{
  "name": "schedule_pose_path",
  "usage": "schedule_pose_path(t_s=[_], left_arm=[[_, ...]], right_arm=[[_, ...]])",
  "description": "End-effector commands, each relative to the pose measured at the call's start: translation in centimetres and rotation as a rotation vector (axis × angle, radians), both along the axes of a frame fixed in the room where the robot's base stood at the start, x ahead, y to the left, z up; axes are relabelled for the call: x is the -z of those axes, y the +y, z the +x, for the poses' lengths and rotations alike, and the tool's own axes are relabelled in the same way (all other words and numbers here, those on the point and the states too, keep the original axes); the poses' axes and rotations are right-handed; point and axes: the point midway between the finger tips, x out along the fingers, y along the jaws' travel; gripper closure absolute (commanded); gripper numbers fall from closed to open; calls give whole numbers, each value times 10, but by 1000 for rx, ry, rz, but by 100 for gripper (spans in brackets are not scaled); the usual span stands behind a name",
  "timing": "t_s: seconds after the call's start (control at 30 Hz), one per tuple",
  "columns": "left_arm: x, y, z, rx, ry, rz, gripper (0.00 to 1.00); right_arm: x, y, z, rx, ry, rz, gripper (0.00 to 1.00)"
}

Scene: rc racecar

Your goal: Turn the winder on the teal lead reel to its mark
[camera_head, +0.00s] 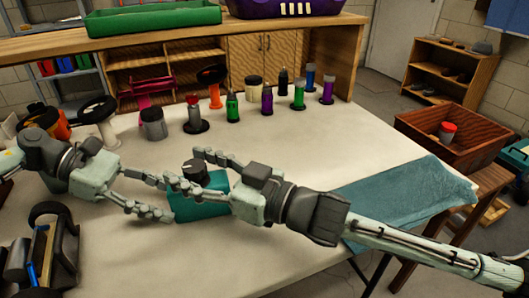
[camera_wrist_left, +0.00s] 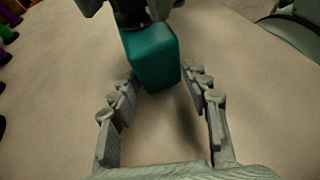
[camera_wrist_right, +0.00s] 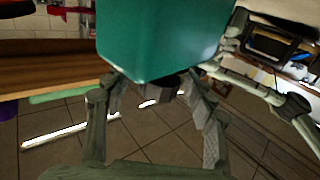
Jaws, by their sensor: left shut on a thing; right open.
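The teal lead reel (camera_head: 205,208) stands on the pale table as a teal box with a dark winder (camera_head: 193,170) at its top. My left gripper (camera_head: 168,201) comes from the left and is shut on the reel's body. In the left wrist view the reel (camera_wrist_left: 152,60) shows between the fingertips (camera_wrist_left: 158,82). My right gripper (camera_head: 192,171) comes from the right and is open, with its fingers on either side of the winder. In the right wrist view the reel (camera_wrist_right: 160,40) fills the top, and the dark winder (camera_wrist_right: 158,90) is partly seen between the fingertips. The mark cannot be made out.
Several coloured bottles and spools, such as a green one (camera_head: 232,108), stand behind the reel. A teal cloth (camera_head: 408,200) lies at the right edge of the table. A black carrier (camera_head: 50,250) is at the near left. The table front is mostly clear.

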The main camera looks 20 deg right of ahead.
Motion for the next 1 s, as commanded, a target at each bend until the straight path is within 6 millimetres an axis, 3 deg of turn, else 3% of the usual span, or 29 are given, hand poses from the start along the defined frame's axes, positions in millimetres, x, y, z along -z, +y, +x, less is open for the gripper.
schedule_pose_path(t_s=[0.63,1.0], left_arm=[[0,0,0,0,0,0,79],[0,0,0,0,0,0,79]], right_arm=[[-2,-4,4,-436,-1,-8,44],[0,-2,3,-803,6,-13,44]])
